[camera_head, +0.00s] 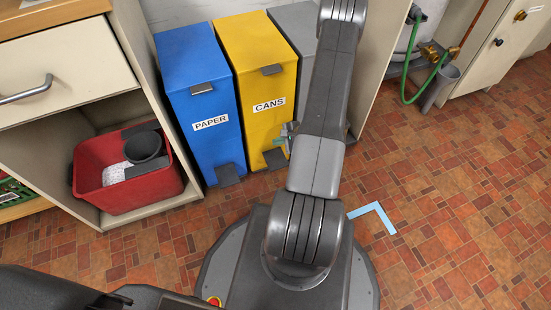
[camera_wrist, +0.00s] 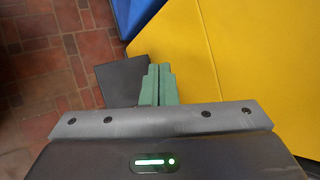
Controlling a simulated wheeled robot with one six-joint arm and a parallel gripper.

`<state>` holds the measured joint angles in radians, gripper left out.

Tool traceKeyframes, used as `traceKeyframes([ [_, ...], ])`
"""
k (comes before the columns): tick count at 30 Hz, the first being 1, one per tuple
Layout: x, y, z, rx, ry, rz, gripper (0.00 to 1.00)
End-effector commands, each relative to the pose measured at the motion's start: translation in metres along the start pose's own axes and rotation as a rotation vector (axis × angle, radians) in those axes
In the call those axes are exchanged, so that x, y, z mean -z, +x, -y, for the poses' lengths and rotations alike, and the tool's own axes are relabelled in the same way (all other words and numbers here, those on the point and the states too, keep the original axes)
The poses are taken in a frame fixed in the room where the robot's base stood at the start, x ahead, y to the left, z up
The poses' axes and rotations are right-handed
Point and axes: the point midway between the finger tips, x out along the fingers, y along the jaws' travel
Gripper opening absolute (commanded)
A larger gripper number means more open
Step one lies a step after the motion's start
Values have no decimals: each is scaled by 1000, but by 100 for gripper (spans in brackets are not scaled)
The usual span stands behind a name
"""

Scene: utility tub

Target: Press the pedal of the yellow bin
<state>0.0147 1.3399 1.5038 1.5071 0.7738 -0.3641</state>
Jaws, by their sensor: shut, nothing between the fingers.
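The yellow bin (camera_head: 258,75), labelled CANS, stands between a blue bin and a grey bin. Its dark pedal (camera_head: 275,159) sticks out at the foot of its front. In the wrist view the yellow bin (camera_wrist: 235,50) fills the right side, and the pedal (camera_wrist: 120,80) lies just left of my fingertips. My gripper (camera_wrist: 158,84) has its green fingers shut together and empty. They overlap the pedal's right edge in that view; I cannot tell whether they touch it. In the head view my gripper (camera_head: 289,131) is partly hidden by my arm, in front of the yellow bin and above its pedal.
The blue bin (camera_head: 193,80), labelled PAPER, has its own pedal (camera_head: 228,175) to the left. The grey bin (camera_head: 297,22) is mostly behind my arm. A red tub (camera_head: 118,195) sits in the left cabinet. A blue corner mark (camera_head: 372,212) lies on the open tiled floor at right.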

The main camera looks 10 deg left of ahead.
Motion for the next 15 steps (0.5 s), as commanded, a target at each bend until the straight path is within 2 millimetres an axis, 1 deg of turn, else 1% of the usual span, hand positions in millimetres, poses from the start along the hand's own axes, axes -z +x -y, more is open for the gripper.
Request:
traceKeyframes([
  [5,10,14,-10,0,2,0,0],
  [15,36,49,-36,0,0,0,0],
])
